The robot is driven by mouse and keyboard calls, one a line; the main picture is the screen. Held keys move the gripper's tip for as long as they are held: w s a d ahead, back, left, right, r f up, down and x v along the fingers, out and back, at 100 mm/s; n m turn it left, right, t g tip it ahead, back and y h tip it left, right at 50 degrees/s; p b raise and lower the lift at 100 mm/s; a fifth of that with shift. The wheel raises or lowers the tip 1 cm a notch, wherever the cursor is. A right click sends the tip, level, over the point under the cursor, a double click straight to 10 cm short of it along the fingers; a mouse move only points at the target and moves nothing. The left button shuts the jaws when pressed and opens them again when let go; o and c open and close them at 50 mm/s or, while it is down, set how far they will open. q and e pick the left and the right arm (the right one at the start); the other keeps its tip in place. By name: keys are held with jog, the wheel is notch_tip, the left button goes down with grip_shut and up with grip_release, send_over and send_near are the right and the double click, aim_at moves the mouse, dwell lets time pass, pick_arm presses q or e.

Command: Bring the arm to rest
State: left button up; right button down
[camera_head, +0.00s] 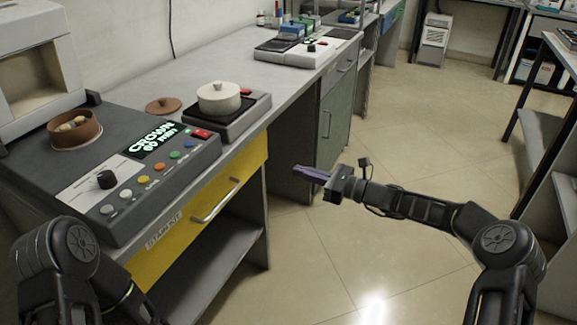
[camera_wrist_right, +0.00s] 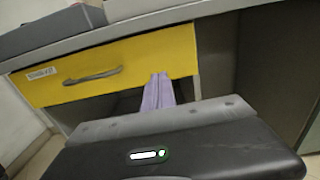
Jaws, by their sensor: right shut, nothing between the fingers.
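My right gripper (camera_head: 311,173) is shut and empty. It points left over the open floor, to the right of the yellow drawer (camera_head: 205,204). Its purple fingers lie together, and they also show in the right wrist view (camera_wrist_right: 158,92), with the yellow drawer (camera_wrist_right: 125,65) behind them. My right arm reaches in from the lower right of the head view. Part of my left arm shows at the lower left, but its gripper is out of view.
A dark console (camera_head: 100,165) with buttons and a lit display stands on the bench. A brown bowl (camera_head: 75,132) sits on it. A lidded cream pot (camera_head: 219,98) stands on a hotplate, beside a brown lid (camera_head: 163,105). Shelving (camera_head: 553,135) stands at the right. The floor between is clear.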

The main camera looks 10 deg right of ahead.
jog(key=shift+s+d, duration=0.15)
jog(key=shift+d, duration=0.05)
jog(key=shift+f, duration=0.1)
jog(key=s+a+f+n+g+h, duration=0.1)
jog(key=s+f+n+g+h, duration=0.15)
jog(key=f, duration=0.65)
jog(key=s+a+f+n+g+h, duration=0.1)
jog(key=s+f+n+h, duration=0.25)
jog(key=f, duration=0.55)
jog(key=s+a+f+n+g+h, duration=0.1)
jog(key=s+f+n+g+h, duration=0.1)
jog(key=s+f+n, duration=0.65)
jog(key=s+a+f+n+g+h, duration=0.15)
jog(key=s+f, duration=0.45)
jog(key=s, duration=0.7)
jog(key=s+n+g+h, duration=0.15)
jog(key=s+n, duration=0.45)
jog(key=s, duration=1)
notch_tip(320, 180, up, 20)
jog(key=p, duration=2)
jog(key=shift+s+n, duration=0.2)
jog(key=shift+n, duration=0.1)
